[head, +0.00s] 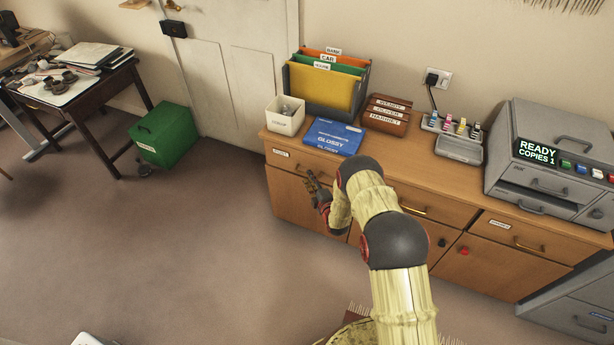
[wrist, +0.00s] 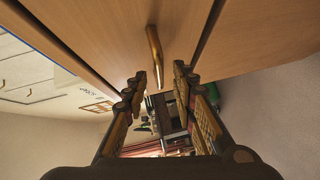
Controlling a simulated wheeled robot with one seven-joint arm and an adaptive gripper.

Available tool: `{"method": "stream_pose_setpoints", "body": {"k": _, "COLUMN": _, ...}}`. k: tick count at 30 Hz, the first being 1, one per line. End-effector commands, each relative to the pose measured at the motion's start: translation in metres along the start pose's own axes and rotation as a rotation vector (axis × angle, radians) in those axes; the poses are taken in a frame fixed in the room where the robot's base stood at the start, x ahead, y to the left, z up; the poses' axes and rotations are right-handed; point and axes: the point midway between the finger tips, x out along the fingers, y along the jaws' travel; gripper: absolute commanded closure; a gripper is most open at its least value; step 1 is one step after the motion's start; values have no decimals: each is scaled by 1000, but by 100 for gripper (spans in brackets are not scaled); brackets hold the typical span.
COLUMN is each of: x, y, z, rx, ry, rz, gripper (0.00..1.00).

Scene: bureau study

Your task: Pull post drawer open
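A wooden sideboard (head: 400,185) has a row of drawers along its top. The left drawer (head: 287,164) carries a small white label (head: 280,153), too small to read, so I cannot tell which drawer is the post drawer. My gripper (head: 314,180) is in front of the left drawer, partly hiding its front. In the wrist view my gripper (wrist: 168,76) is open, its fingers apart on either side of a brass handle (wrist: 154,45). The handle's end lies between or just beyond the fingertips; contact is not clear. The left drawer looks closed.
The middle drawer has a brass handle (head: 413,211); the right drawer has a label (head: 499,225). A file rack (head: 320,106), a blue paper pack (head: 332,136) and a printer (head: 540,150) stand on top. A green box (head: 163,136) stands left.

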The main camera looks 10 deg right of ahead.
Motion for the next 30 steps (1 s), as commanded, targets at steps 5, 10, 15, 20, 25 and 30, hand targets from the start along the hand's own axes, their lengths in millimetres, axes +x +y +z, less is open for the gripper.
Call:
{"method": "stream_pose_setpoints", "body": {"k": 5, "x": 24, "y": -1, "z": 0, "rx": 1, "ry": 0, "rz": 1, "gripper": 73}}
{"method": "stream_pose_setpoints", "body": {"k": 10, "x": 34, "y": -1, "z": 0, "rx": 2, "ry": -1, "rz": -2, "gripper": 73}}
{"method": "stream_pose_setpoints", "body": {"k": 15, "x": 36, "y": 0, "z": 0, "rx": 2, "ry": -1, "rz": -2, "gripper": 73}}
{"method": "stream_pose_setpoints", "body": {"k": 20, "x": 36, "y": 0, "z": 0, "rx": 2, "ry": -1, "rz": -1, "gripper": 76}}
{"method": "stream_pose_setpoints", "body": {"k": 25, "x": 35, "y": 0, "z": 0, "rx": 2, "ry": -1, "rz": -1, "gripper": 86}}
{"method": "stream_pose_setpoints", "body": {"k": 30, "x": 35, "y": 0, "z": 0, "rx": 2, "ry": -1, "rz": -1, "gripper": 96}}
